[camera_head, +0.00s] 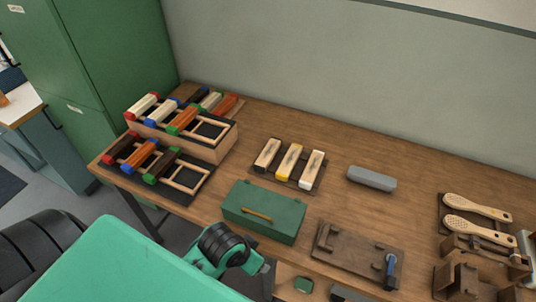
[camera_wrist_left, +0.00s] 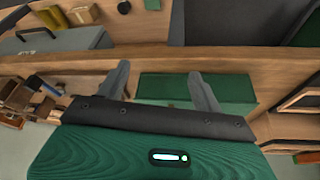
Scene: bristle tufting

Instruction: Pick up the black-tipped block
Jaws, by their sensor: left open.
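The black-tipped block (camera_head: 267,154) appears to be the leftmost of three pale blocks on a small dark tray (camera_head: 309,188) at mid-table; its near end looks dark. Beside it lie a yellow-tipped block (camera_head: 289,162) and a white-ended block (camera_head: 312,169). My left arm comes in from the lower left, in front of the table, with its wrist below the green box and well short of the blocks. In the left wrist view my left gripper (camera_wrist_left: 158,72) is open, with nothing between its fingers. I cannot make out the black-tipped block there. My right gripper is not in view.
A green box with a handle (camera_head: 264,212) stands between my left arm and the blocks. Two-level racks of coloured-end blocks (camera_head: 190,148) stand left. A grey case (camera_head: 371,179) lies right of the tray, a wooden fixture (camera_head: 357,252) nearer. Brushes (camera_head: 478,207) lie far right.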

